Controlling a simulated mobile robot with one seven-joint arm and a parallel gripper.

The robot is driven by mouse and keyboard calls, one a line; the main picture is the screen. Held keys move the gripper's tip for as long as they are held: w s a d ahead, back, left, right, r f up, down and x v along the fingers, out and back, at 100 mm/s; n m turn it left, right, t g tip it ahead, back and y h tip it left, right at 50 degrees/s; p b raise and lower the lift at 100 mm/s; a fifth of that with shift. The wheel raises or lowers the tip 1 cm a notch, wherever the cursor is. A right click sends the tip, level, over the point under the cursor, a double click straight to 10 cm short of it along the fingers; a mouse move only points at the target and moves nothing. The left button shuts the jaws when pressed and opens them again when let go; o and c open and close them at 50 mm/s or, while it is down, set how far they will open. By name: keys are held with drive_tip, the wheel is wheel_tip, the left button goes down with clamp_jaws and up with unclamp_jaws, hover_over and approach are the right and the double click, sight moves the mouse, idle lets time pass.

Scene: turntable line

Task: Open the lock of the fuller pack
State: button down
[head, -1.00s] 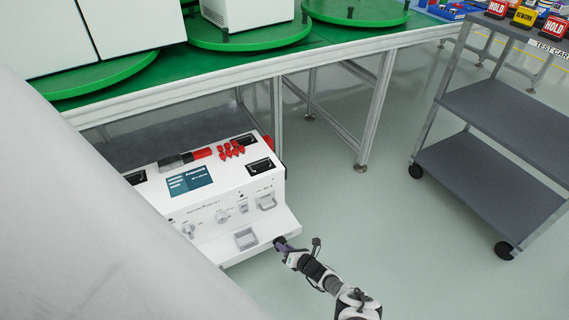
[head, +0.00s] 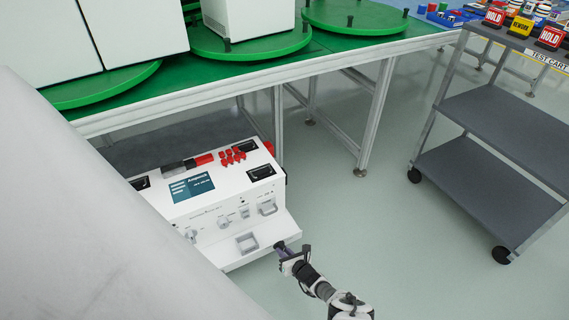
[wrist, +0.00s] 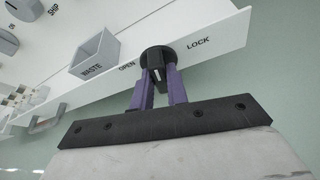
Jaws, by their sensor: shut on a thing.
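A white instrument box (head: 213,222) with a dark screen (head: 191,187) stands low under the green-topped table. The lettering on the screen is too small to read surely. My gripper (head: 283,247) is at the right end of the box's front ledge. In the wrist view, my gripper's purple fingers (wrist: 160,82) are shut on a black round knob (wrist: 156,58), one finger on each side. The knob sits between the printed words OPEN and LOCK, and its white mark faces my gripper. No second pack can be told apart.
A square WASTE tray (wrist: 95,56) is beside the knob on the ledge, also seen in the head view (head: 247,243). Green turntables (head: 250,42) are on the table (head: 240,86) above. A grey cart (head: 490,125) stands at the right. The floor between is clear.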

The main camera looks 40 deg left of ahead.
drive_tip(key=shift+s+n+t+h+p, duration=0.1)
drive_tip(key=shift+n+t+h+p, duration=0.3)
drive_tip(key=shift+n, duration=0.5)
drive_tip(key=c, duration=1.4)
unclamp_jaws()
drive_tip(key=shift+s+f+p+v, duration=0.1)
drive_tip(key=shift+p+v, duration=2.4)
drive_tip(key=shift+v, duration=0.95)
drive_tip(key=shift+s+f+p+v, duration=0.1)
drive_tip(key=shift+f+p+v, duration=0.05)
drive_tip(key=shift+p+v, duration=2.8)
